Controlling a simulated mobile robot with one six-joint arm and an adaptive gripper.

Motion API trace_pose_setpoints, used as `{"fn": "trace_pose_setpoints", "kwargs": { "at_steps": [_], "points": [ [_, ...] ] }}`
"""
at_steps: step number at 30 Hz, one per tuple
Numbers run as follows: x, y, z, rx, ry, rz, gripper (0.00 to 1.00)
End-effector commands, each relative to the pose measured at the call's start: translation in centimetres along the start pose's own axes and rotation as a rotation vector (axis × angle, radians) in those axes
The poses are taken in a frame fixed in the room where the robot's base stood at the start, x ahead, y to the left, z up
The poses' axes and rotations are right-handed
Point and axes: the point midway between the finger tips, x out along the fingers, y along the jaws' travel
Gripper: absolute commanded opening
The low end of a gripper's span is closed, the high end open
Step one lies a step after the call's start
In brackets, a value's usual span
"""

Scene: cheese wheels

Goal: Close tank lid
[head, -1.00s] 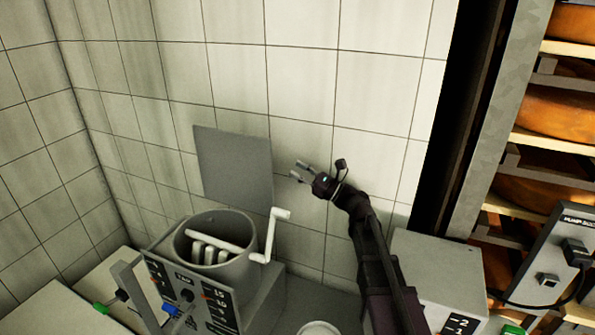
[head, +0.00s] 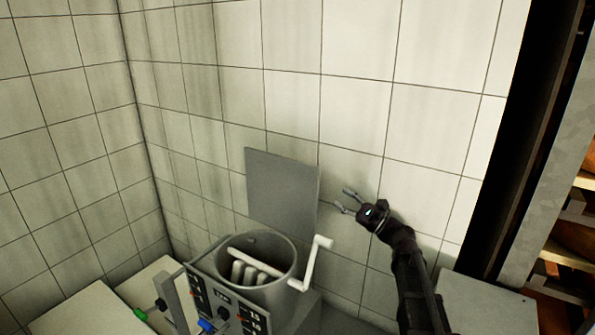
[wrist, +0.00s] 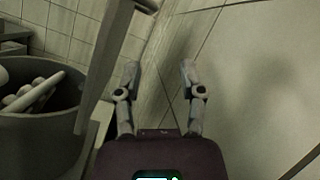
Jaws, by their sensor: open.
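The tank (head: 285,288) is a round grey drum, open at the top, with pale paddles inside. It also shows at the left of the wrist view (wrist: 40,140). Its lid (head: 282,188) is a flat grey square plate that stands upright at the tank's back, near the tiled wall. In the wrist view the lid (wrist: 104,62) shows nearly edge-on, left of the fingers. My gripper (head: 346,201) is open and empty, just right of the lid's right edge and apart from it in the head view. Its two fingers (wrist: 161,80) also show spread apart in the wrist view.
A white crank handle (head: 313,262) sticks up at the tank's right side. A control panel (head: 222,308) with knobs stands in front of the tank. The tiled wall is close behind. A grey box (head: 487,300) stands at the right, beside a cheese rack (head: 570,225).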

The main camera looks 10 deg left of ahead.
Motion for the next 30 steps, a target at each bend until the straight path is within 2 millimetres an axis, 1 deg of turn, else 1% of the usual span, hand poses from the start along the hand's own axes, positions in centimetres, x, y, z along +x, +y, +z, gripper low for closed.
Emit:
{"fn": "trace_pose_setpoints", "kwargs": {
  "at_steps": [30],
  "points": [
    [0.74, 0.32, 0.27, -1.007, -0.006, 0.005, 0.51]
  ]
}}
